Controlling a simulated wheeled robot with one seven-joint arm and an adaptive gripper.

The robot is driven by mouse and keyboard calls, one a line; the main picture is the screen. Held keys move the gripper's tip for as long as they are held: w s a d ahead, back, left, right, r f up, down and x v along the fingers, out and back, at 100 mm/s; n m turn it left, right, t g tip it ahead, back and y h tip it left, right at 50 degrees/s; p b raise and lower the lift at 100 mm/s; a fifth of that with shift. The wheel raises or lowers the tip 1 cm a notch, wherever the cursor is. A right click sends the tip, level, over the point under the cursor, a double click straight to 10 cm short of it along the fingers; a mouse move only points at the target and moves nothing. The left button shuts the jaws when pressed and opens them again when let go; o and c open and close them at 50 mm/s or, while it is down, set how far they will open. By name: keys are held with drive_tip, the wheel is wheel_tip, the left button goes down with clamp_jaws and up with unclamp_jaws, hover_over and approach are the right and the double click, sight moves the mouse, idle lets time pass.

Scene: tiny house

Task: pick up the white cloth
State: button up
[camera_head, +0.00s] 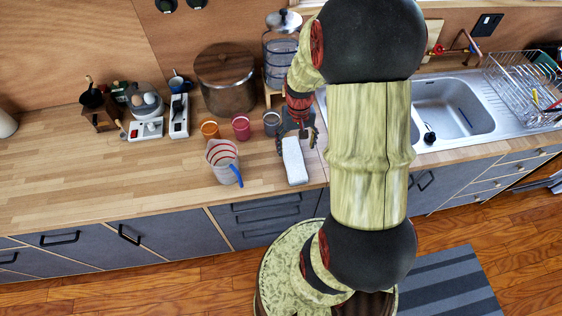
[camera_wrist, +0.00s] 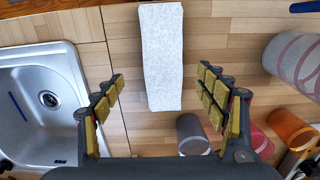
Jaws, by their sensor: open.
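The white cloth (camera_head: 294,160) is a narrow folded strip lying on the wooden counter, close to its front edge and left of the sink. In the wrist view the white cloth (camera_wrist: 162,58) lies flat, its near end just beyond and between the fingertips. My gripper (camera_head: 296,133) is over the counter at the far end of the cloth in the head view. In the wrist view my gripper (camera_wrist: 162,92) has its padded fingers spread wide with nothing between them. I cannot tell its exact height above the counter.
A striped pitcher (camera_head: 222,160) with a blue handle stands left of the cloth. Orange (camera_head: 210,130), red (camera_head: 241,127) and grey (camera_head: 271,123) cups stand behind it. A large pot (camera_head: 227,82) and a glass dispenser (camera_head: 281,55) are at the back. The sink (camera_head: 450,108) is on the right.

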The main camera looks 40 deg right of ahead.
sight(294, 157)
drive_tip(key=shift+w+f, duration=0.1)
drive_tip(key=shift+w, duration=0.15)
drive_tip(key=shift+d+f, duration=0.2)
drive_tip(key=shift+f, duration=0.65)
drive_tip(key=shift+a+f, duration=0.2)
drive_tip(key=shift+f, duration=0.4)
drive_tip(key=f, duration=0.2)
drive_tip(key=f+b, duration=0.1)
drive_tip(key=f, duration=0.1)
drive_tip(key=shift+a+f, duration=0.2)
drive_tip(key=shift+f, duration=0.1)
drive_tip(key=shift+c, duration=1)
drive_tip(key=c, duration=1.1)
drive_tip(key=shift+c, duration=0.3)
drive_tip(key=shift+r, duration=0.15)
